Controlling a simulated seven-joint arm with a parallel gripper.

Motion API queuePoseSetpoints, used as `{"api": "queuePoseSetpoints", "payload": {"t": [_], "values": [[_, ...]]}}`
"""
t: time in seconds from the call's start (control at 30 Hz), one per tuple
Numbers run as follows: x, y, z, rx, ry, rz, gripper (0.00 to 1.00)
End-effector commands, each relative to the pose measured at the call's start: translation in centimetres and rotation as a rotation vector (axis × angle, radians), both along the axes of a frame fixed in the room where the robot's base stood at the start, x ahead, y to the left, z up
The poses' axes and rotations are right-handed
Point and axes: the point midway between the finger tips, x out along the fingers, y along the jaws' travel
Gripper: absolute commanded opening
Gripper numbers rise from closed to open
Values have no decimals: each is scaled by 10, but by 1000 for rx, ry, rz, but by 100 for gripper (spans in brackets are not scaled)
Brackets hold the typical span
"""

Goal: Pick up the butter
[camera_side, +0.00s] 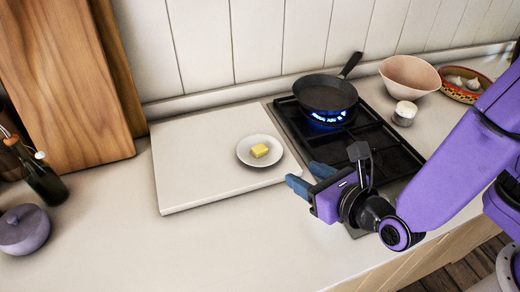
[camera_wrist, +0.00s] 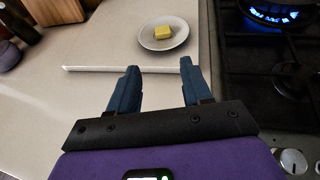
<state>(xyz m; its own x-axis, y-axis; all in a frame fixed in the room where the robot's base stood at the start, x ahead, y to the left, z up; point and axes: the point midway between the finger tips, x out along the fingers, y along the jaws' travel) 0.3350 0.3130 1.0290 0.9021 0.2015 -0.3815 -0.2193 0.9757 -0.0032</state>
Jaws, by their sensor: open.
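The butter (camera_side: 260,151) is a small yellow block lying on a white plate (camera_side: 244,158). The plate rests on a pale board (camera_side: 190,165) on the counter. In the wrist view the butter (camera_wrist: 163,32) and the plate (camera_wrist: 150,44) are at the top, beyond my fingertips. My gripper (camera_side: 305,178) is open and empty, with blue fingers, to the right of and nearer the front than the plate. In the wrist view my gripper (camera_wrist: 158,77) has its two fingers spread apart, pointing toward the board's front edge. The butter is fully visible.
A black pan (camera_side: 325,95) sits over a lit blue flame on the gas hob (camera_side: 390,150), right of the board. A bowl (camera_side: 409,74) and a small white-topped jar (camera_side: 404,113) stand beyond. A bottle (camera_side: 40,178) and a lidded purple pot (camera_side: 24,230) are at left. The front counter is clear.

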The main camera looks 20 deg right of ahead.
Motion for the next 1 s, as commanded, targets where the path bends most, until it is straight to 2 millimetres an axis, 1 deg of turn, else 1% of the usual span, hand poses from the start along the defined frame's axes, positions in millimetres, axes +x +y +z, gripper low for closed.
{"api": "queuePoseSetpoints", "payload": {"t": [0.5, 0.63, 0.87, 1.0], "values": [[85, 16, -36, 2, 1, -8, 49], [99, 19, -42, 3, 3, -8, 49], [111, 21, -48, 2, 1, -6, 49], [129, 22, -57, 2, 3, -9, 49]]}}
